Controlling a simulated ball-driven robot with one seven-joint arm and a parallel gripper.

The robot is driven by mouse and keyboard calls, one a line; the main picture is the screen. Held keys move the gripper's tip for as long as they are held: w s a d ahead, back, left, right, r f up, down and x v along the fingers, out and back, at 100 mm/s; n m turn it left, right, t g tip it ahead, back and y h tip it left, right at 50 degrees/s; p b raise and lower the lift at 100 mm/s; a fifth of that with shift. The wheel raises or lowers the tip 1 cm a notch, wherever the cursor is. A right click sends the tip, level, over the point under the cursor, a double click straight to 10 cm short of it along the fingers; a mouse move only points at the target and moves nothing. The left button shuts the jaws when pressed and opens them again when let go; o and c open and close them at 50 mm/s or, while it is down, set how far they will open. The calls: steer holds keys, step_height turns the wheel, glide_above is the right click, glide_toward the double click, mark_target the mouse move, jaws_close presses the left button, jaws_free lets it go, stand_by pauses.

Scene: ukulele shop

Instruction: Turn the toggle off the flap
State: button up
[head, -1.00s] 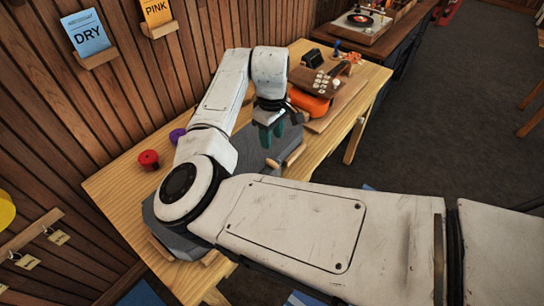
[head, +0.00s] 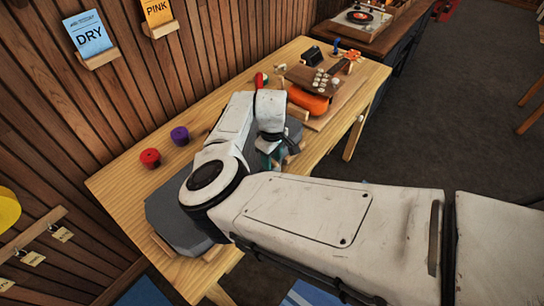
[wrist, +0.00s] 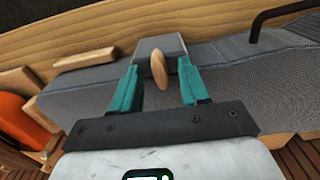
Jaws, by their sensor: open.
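In the wrist view, a small oval wooden toggle (wrist: 159,68) stands lengthwise against a grey flap (wrist: 160,44) on a grey fabric case (wrist: 235,75). My gripper (wrist: 158,65) is open, with one teal finger on each side of the toggle and a visible gap to each. Whether the fingertips touch the flap or case, I cannot tell. In the head view, the case (head: 163,215) lies on the wooden bench, partly hidden by my arm. My gripper (head: 271,152) is pointed down over it. The toggle and flap are hidden there.
A red spool (head: 150,157) and a purple spool (head: 180,136) stand on the bench (head: 125,185) near the wall. An orange ukulele body (head: 308,100) lies on a board beyond my gripper. Wooden blocks (wrist: 85,60) sit beside the case.

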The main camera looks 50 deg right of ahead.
steer(key=shift+c, duration=0.2)
jaws_close()
steer(key=shift+m, duration=0.3)
steer(key=m, duration=0.3)
steer(key=shift+m, duration=0.3)
steer(key=m, duration=0.4)
steer(key=shift+m, duration=0.3)
steer(key=m, duration=0.4)
steer(key=shift+m, duration=2.5)
